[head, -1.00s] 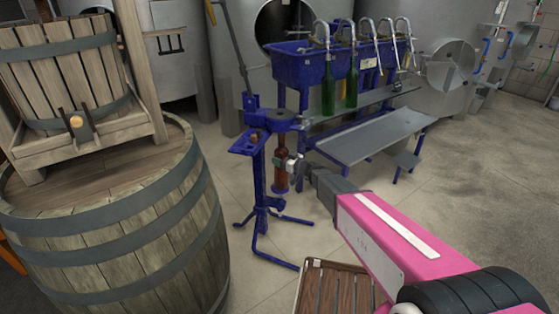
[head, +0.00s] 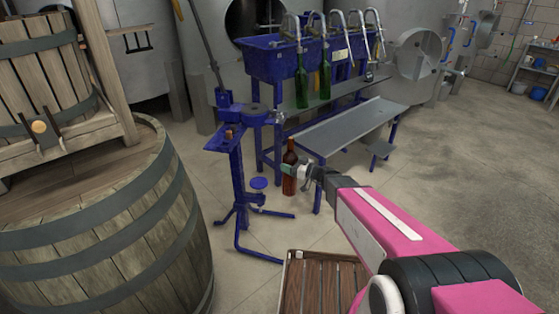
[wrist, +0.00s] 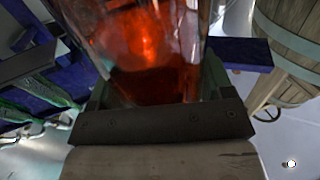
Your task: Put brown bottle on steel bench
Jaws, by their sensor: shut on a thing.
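The brown bottle (head: 289,160) is upright in my gripper (head: 294,171), clear to the right of the blue corker stand. In the wrist view the bottle (wrist: 150,55) fills the top middle as reddish-brown glass, and my gripper (wrist: 155,92) is shut around it. Its far ends are out of that view. The steel bench (head: 350,124) is a low grey top on blue legs, behind and to the right of the bottle. The bottle is apart from it.
The blue corker (head: 238,165) stands left of the bottle, its round plate (head: 258,183) empty. A blue filler trough (head: 275,62) with green bottles (head: 302,85) is behind the bench. A barrel (head: 100,220) is at left, a slatted crate (head: 325,285) at front. Floor at right is clear.

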